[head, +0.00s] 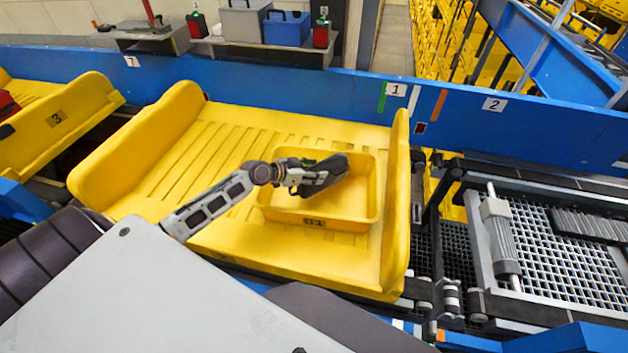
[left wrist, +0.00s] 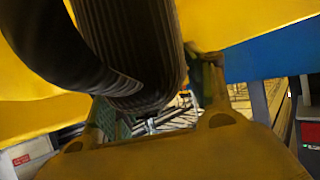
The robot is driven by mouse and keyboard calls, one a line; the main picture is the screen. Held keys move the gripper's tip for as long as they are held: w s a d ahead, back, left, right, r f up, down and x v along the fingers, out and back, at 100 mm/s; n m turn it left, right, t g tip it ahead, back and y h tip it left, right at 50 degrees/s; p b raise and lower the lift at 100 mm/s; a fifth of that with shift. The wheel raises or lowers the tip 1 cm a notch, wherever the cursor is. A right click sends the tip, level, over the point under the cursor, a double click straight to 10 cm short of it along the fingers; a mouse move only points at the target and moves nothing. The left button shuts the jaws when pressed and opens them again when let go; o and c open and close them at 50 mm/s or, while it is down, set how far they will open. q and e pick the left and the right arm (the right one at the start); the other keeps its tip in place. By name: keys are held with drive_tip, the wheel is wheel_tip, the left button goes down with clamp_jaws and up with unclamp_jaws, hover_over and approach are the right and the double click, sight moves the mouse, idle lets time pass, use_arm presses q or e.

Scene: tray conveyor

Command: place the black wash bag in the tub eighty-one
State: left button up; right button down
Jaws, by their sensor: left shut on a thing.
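The yellow tub eighty-one (head: 314,222) sits at the right side of a wide yellow tray, with a number label on its near wall. My left gripper (head: 306,178) reaches in from the left over the tub. It is shut on the black wash bag (head: 330,172), which lies within the tub's outline at its far side. I cannot tell whether the bag touches the tub floor. In the left wrist view a dark ribbed shape, apparently the bag (left wrist: 135,45), shows between the fingers. My right gripper is out of view.
The yellow tray (head: 190,150) has a raised wall on its left and right. Another yellow tray (head: 65,115) marked 3 stands at the left. A blue rail (head: 350,95) runs behind. Grey and blue boxes (head: 285,30) stand on a shelf beyond. Metal grating (head: 560,245) lies at the right.

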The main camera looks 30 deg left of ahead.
use_arm(q)
drive_tip(key=shift+w+f, duration=0.1)
drive_tip(key=shift+f, duration=0.15)
drive_tip(key=shift+f, duration=1.85)
drive_tip(key=o, duration=1.3)
drive_tip(key=shift+f, duration=0.1)
